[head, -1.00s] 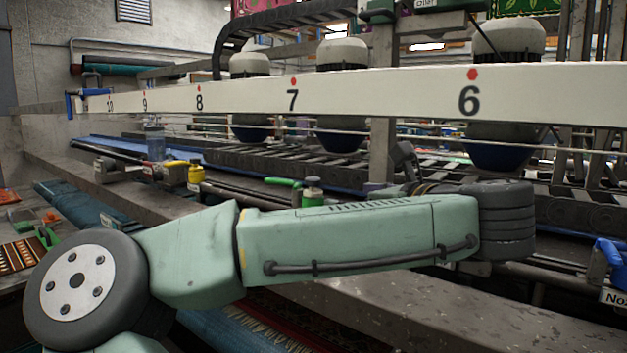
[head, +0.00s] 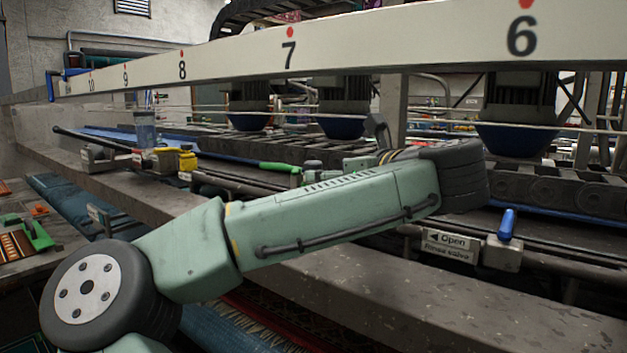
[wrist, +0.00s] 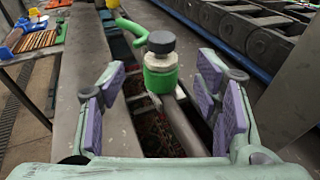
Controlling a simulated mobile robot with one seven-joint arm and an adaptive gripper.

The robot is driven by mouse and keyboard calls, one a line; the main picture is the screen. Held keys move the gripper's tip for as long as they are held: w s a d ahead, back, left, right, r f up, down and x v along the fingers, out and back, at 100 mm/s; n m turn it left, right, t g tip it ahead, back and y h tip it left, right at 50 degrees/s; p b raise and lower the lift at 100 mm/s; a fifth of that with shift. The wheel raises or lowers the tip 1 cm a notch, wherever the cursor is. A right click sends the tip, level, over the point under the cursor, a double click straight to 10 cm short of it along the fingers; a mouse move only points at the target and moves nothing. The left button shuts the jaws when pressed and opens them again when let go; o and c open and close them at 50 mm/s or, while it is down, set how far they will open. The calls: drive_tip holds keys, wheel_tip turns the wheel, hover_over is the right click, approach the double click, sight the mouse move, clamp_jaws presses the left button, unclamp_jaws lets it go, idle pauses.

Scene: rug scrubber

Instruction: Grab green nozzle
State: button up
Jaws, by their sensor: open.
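The green nozzle (wrist: 160,72) has a dark round cap and a curved green handle (wrist: 133,31). In the wrist view it stands on a metal pipe, ahead of my gripper (wrist: 161,78). My gripper is open, with purple-padded fingers to the left and right of the nozzle in the picture. I see no contact, and cannot tell how deep the nozzle lies between the fingers. In the head view only its green handle (head: 280,167) shows clearly; my arm hides most of the rest, and my gripper is not clearly seen there.
A blue-handled rinse valve (head: 507,225) is at right. A long white numbered beam (head: 350,47) crosses above. A stone ledge (head: 400,290) runs in front. A table with tools (wrist: 35,45) is at left in the wrist view.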

sight(318, 169)
drive_tip(key=x, duration=0.1)
drive_tip(key=p+x, duration=0.1)
drive_tip(key=x, duration=0.1)
drive_tip(key=p+x, duration=0.1)
drive_tip(key=shift+w+a+r, duration=0.2)
drive_tip(key=shift+w+r, duration=0.1)
drive_tip(key=shift+w+a+f, duration=0.1)
drive_tip(key=shift+w+f, duration=0.1)
drive_tip(key=shift+w, duration=0.1)
drive_tip(key=c, duration=1.3)
